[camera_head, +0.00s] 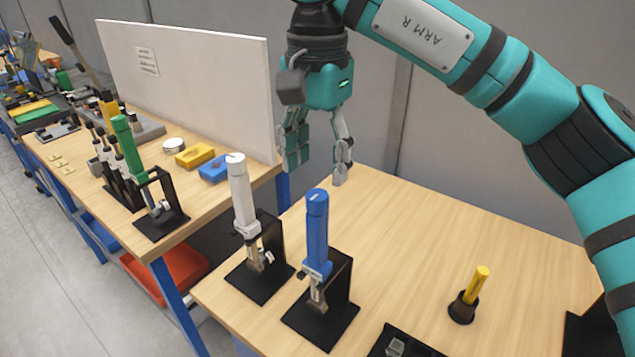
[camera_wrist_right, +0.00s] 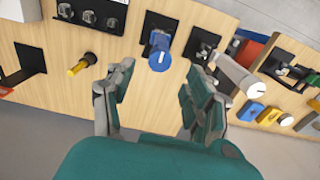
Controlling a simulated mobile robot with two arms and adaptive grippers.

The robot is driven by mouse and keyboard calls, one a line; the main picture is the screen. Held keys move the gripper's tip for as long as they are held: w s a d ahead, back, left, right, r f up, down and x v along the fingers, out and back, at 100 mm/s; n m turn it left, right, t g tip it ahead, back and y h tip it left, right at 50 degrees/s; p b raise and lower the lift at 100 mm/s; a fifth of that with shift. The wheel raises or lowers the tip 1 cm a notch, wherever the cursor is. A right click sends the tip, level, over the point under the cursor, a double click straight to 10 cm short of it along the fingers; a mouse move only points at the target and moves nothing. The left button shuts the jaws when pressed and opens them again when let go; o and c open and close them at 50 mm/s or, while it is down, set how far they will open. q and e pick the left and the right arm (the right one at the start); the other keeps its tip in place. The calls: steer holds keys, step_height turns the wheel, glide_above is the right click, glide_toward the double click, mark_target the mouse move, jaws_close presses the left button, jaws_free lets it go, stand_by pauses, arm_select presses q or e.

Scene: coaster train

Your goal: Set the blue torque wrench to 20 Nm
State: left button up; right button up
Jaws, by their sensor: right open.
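The blue torque wrench (camera_head: 317,232) stands upright in a black stand (camera_head: 325,318) on the near table. A pale mark shows on its top cap, but its setting cannot be read. In the right wrist view the blue wrench (camera_wrist_right: 160,55) is seen from above, ahead of and between the fingers. My right gripper (camera_head: 318,160) is open and empty, above and behind the blue wrench, apart from it; it also shows in the wrist view (camera_wrist_right: 155,100). A white torque wrench (camera_head: 241,195) stands in its own stand to the left. My left gripper is not in view.
A yellow-handled tool (camera_head: 474,288) stands in a black holder at the right. A black tray (camera_head: 400,345) lies at the front edge. A white panel (camera_head: 190,85) rises behind the left table, which holds a green-handled wrench (camera_head: 128,150). The table's back middle is clear.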

mark_target(317, 195)
step_height(317, 195, up, 7)
steer(key=shift+f, duration=0.2)
